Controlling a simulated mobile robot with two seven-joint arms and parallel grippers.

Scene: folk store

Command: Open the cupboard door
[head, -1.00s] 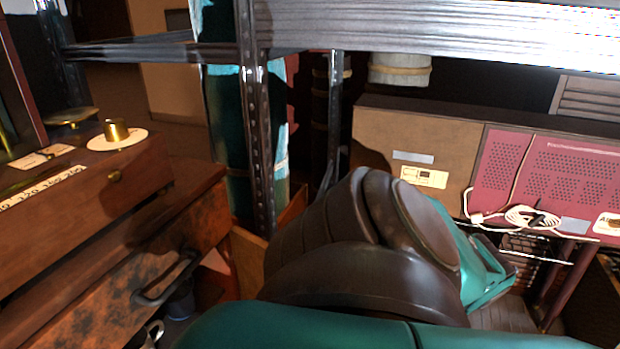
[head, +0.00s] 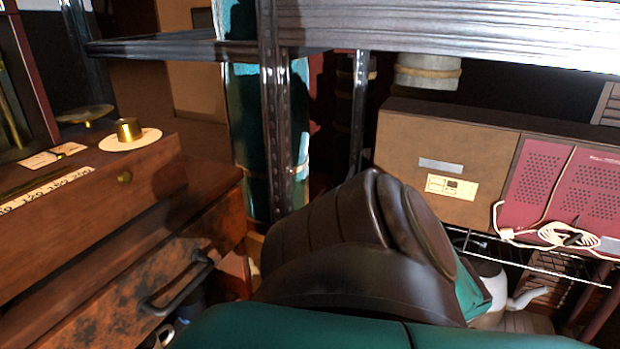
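A brown wooden cupboard (head: 215,182) stands at the left in the head view. Its mottled front panel (head: 110,312) carries a dark bar handle (head: 178,285). The panel looks closed, though its lower part is outside the picture. Neither gripper can be made out. A small metallic piece at the bottom edge below the handle is too cut off to identify.
A wooden box with a brass knob (head: 128,130) and weighing parts sits on the cupboard. A dark metal rack post (head: 274,110) rises behind my arm. A brown and red radio-like unit (head: 445,160) with a white cable (head: 570,235) stands right, above a wire shelf.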

